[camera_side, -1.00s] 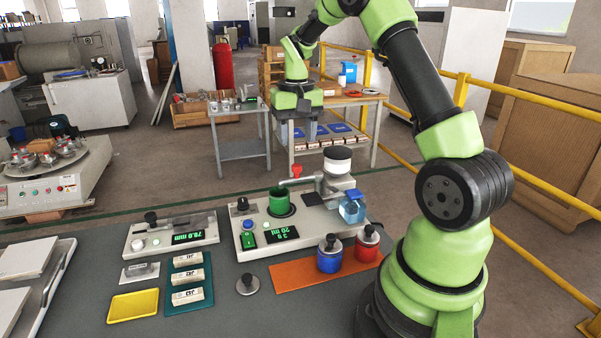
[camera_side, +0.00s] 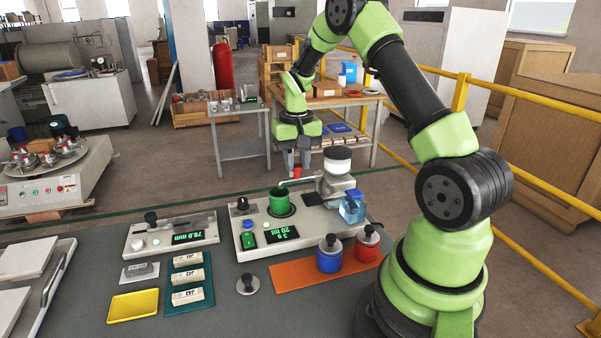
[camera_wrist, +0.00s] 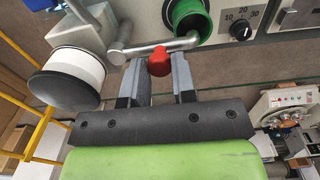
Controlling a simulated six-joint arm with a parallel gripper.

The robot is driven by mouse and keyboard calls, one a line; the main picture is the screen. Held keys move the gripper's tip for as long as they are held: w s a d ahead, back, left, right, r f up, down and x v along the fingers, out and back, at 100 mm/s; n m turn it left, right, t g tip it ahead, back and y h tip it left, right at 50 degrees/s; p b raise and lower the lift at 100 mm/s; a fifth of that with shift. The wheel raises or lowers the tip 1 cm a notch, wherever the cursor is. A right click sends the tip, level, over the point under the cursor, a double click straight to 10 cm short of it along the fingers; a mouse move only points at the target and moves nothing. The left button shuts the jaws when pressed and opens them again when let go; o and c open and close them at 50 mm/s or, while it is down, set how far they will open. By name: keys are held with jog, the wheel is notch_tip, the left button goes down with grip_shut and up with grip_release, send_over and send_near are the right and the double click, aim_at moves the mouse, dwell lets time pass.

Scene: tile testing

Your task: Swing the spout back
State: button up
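The metal spout (camera_side: 300,181) runs left from the white-topped unit toward the green cup (camera_side: 278,201), its end at the cup's rim. In the wrist view the spout (camera_wrist: 150,48) crosses just beyond my fingertips and its tip lies over the green cup (camera_wrist: 190,20). The spout's red knob (camera_wrist: 159,62) sits between my two fingers. My gripper (camera_side: 297,173) points down over the spout; it also shows in the wrist view (camera_wrist: 159,68). Its fingers are apart, one on each side of the knob, with little gap; firm contact cannot be seen.
A clear blue-liquid container (camera_side: 352,208) stands right of the spout unit. Blue (camera_side: 329,256) and red (camera_side: 367,246) canisters stand on an orange mat (camera_side: 300,278).

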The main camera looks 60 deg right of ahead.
jog(key=shift+c, duration=1)
jog(key=shift+w+d, duration=0.4)
jog(key=shift+d, duration=0.25)
jog(key=shift+w+d, duration=0.15)
jog(key=shift+d, duration=0.55)
jog(key=shift+w+d, duration=0.15)
jog(key=shift+d, duration=0.55)
jog(key=shift+d, duration=0.45)
